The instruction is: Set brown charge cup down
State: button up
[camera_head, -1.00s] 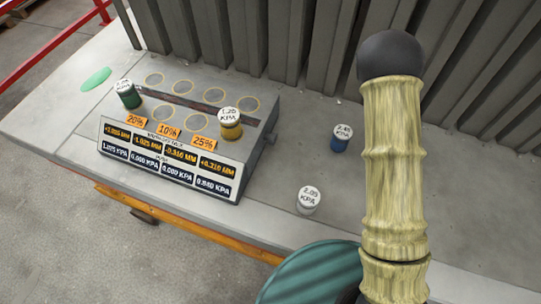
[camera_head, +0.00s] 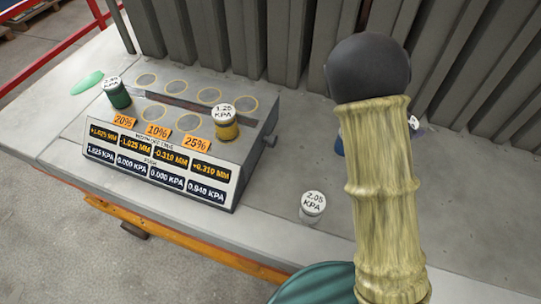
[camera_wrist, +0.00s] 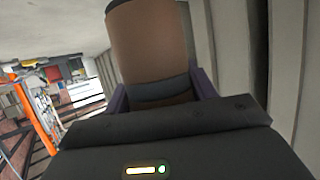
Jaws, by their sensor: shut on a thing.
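The brown charge cup (camera_wrist: 150,45) fills the upper middle of the wrist view. My gripper (camera_wrist: 160,94) is shut on it, with a dark purple finger on each side of its lower part in that picture. In the head view my arm covers the gripper and most or all of the brown cup. A small white piece (camera_head: 414,123) shows at the arm's right edge there; I cannot tell if it is the cup's top. What lies beneath the cup, and whether it touches anything, is hidden.
A grey console (camera_head: 253,150) with ringed round spots stands on the grey bench (camera_head: 270,225). A green cup (camera_head: 117,95) and a yellow cup (camera_head: 224,125) stand on it. A white-topped cup (camera_head: 312,205) stands on the bench. A blue cup (camera_head: 339,147) is mostly behind my arm. Grey panels (camera_head: 240,35) line the back.

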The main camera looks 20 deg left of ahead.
dwell(0.3)
notch_tip(320, 180, down, 6)
jog(key=shift+f, duration=0.1)
dwell(0.4)
jog(key=shift+f, duration=1.9)
jog(key=shift+f+b, duration=0.1)
jog(key=shift+b, duration=0.25)
jog(key=o, duration=1.2)
jog(key=shift+o, duration=0.3)
